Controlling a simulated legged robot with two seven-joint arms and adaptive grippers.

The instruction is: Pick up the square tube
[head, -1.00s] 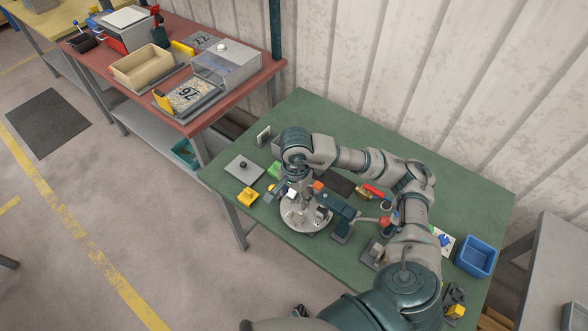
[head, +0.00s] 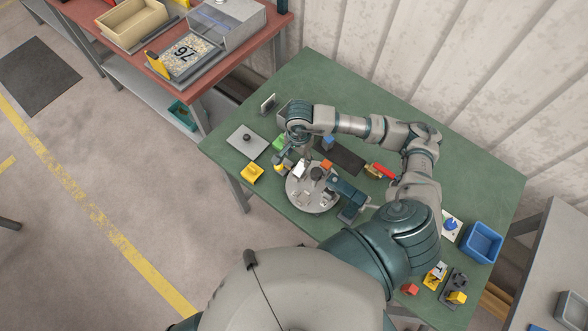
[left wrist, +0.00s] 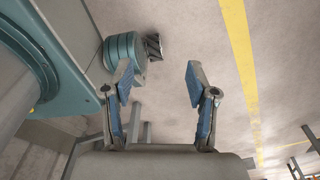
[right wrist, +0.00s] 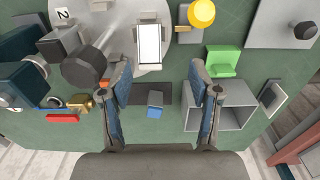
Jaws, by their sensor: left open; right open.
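A grey, open-ended square tube (right wrist: 232,118) lies on the green bench in the right wrist view, at the right finger of my right gripper (right wrist: 160,76). That finger overlaps the tube's left part in the picture; I cannot tell whether they touch. My right gripper is open, with nothing held between its fingers. In the head view my right arm reaches over the bench, and its wrist hides most of the area around the tube. My left gripper (left wrist: 159,80) is open and empty above bare floor in the left wrist view.
A round grey bender table (head: 312,192) with a blue arm stands on the green bench (head: 390,110). A green block (right wrist: 223,61), a yellow knob (right wrist: 201,13) and a grey plate (head: 246,141) are close by. A blue bin (head: 481,243) is at the right.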

